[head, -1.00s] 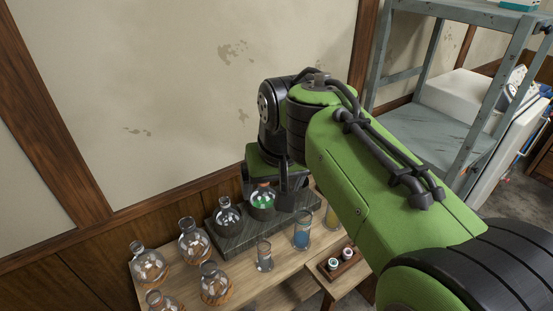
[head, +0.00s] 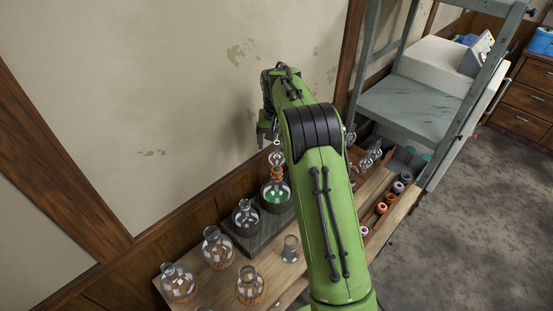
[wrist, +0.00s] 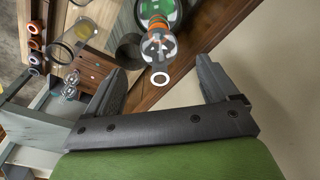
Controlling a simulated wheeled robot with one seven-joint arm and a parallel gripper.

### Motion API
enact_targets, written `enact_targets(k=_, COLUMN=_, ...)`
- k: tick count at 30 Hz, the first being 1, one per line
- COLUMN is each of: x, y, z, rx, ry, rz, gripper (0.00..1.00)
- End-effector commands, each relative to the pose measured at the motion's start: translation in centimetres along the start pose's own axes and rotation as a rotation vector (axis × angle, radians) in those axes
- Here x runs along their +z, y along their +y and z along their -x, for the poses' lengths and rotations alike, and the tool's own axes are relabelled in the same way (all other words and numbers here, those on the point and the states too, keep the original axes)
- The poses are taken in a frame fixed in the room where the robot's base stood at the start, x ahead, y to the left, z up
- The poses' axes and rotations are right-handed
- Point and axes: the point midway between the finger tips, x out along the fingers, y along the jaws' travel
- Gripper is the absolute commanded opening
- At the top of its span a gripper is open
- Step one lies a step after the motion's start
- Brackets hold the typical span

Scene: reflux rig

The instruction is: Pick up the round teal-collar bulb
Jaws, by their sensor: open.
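Glass pieces (head: 368,158) stand at the right end of the bench, partly behind my arm. They also show at the left of the wrist view (wrist: 70,86). They are too small to tell which one is the round teal-collar bulb. My gripper (wrist: 163,66) is open, with nothing between its fingers. In the head view it is mostly hidden by my arm, near the wall. A clear glass piece (wrist: 159,46) with an orange joint stands upright in the green-liquid flask (head: 276,193), just beyond my fingertips in the wrist view.
Several round flasks (head: 178,282) stand on cork rings at the bench's left. A clear-liquid flask (head: 246,214) is beside the green one. A beaker (head: 291,249) stands in front. Coloured rings (head: 381,208) line the right front. A grey shelf unit (head: 420,108) stands at the right.

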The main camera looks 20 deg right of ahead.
Motion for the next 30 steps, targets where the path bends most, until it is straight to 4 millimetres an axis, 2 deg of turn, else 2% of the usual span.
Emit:
enact_targets(k=5, x=0.0, y=0.0, z=-2.0, rx=0.001, ry=-0.001, rz=0.0, gripper=0.87)
enact_targets(k=12, x=0.0, y=-0.1, z=-6.1, rx=0.001, ry=0.0, rz=-0.001, gripper=0.87)
enact_targets(k=20, x=-0.1, y=-0.1, z=-6.6, rx=0.0, ry=0.002, rz=0.0, gripper=0.86)
enact_targets(k=30, x=-0.1, y=-0.1, z=-6.5, rx=0.0, ry=0.002, rz=0.0, gripper=0.36)
